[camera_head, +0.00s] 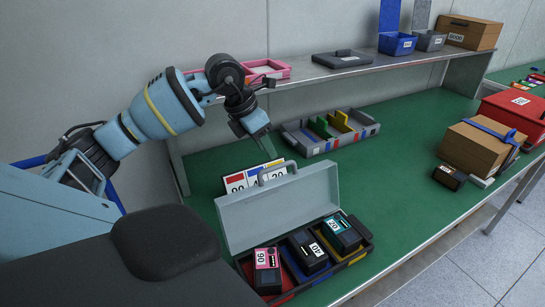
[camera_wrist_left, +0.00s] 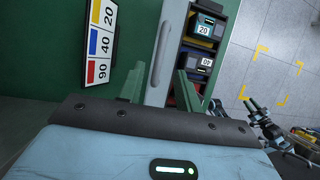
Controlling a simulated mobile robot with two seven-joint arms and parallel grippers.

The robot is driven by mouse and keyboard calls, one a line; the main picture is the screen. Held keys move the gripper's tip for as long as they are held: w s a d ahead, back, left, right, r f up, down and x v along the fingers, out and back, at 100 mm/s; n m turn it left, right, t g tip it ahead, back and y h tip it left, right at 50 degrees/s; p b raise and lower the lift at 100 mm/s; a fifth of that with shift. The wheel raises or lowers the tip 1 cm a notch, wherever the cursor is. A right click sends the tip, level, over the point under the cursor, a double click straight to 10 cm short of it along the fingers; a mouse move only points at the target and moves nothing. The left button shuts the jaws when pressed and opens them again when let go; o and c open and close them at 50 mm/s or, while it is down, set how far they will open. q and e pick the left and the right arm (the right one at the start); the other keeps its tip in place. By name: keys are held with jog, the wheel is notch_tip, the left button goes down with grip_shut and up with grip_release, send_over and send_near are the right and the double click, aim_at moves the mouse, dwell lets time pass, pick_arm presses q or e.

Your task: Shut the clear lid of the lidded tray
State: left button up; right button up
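The lidded tray (camera_head: 372,243) is on the green bench, its clear lid (camera_head: 275,212) standing up, tilted, along the tray's back side. A grey handle (camera_head: 278,168) is on the lid's top edge. The tray's compartments hold a pink cartridge marked 90 (camera_head: 268,270), a dark one marked 40 (camera_head: 308,252) and a teal one marked 20 (camera_head: 342,233). My left gripper (camera_head: 264,144) is above and behind the lid, fingers down. In the left wrist view its fingers (camera_wrist_left: 160,88) are apart, with the lid (camera_wrist_left: 166,50) showing beyond them; contact cannot be told. My right gripper seems to show, small, at the wrist view's right (camera_wrist_left: 258,112).
A number card (camera_head: 245,180) stands behind the lid. A grey divided bin (camera_head: 330,133) is farther back, below a shelf (camera_head: 350,70). A brown box (camera_head: 478,146), a black cartridge (camera_head: 449,177) and a red box (camera_head: 515,112) are at right. The bench between is clear.

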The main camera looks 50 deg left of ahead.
pick_arm(q)
jog(key=shift+x, duration=2.55)
grip_shut()
